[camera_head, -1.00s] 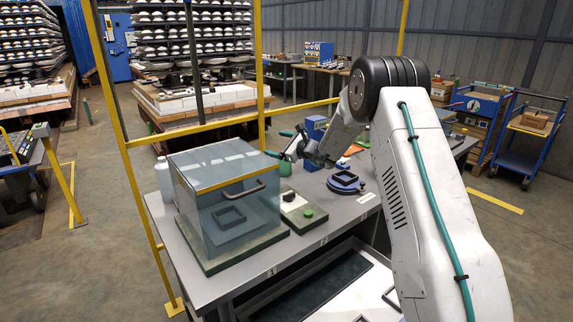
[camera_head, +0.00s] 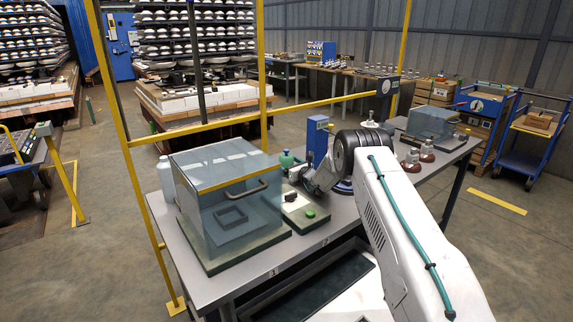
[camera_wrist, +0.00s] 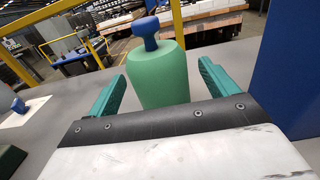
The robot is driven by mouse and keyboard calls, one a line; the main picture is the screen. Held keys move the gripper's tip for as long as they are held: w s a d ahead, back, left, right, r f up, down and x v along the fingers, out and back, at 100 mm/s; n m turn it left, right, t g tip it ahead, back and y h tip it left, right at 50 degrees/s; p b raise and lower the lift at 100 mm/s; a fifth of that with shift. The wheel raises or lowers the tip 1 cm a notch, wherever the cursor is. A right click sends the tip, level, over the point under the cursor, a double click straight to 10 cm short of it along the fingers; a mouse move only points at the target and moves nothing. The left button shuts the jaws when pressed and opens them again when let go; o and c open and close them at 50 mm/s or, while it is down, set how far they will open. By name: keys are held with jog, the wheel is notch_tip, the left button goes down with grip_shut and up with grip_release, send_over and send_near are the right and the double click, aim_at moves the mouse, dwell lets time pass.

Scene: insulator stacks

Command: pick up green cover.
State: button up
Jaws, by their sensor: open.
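The green cover (camera_wrist: 162,75) is a tapered green body with a blue knob on top, upright on the grey table in the wrist view. It also shows in the head view (camera_head: 287,160), behind the small panel with buttons. My gripper (camera_wrist: 161,70) is open, with one teal finger on each side of the cover's lower part. Gaps show between the cover and both fingers, and nothing is held. In the head view my fingers are mostly hidden by my wrist.
A clear box with a handle (camera_head: 228,225) stands at the table's left end. A panel with a green button (camera_head: 303,212) lies beside it. A tall blue block (camera_head: 317,140) stands close right of the cover.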

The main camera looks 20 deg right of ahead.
jog(key=shift+w+a, duration=0.15)
jog(key=shift+w, duration=0.35)
jog(key=c, duration=1.1)
jog(key=shift+o, duration=0.2)
jog(key=shift+r, duration=0.1)
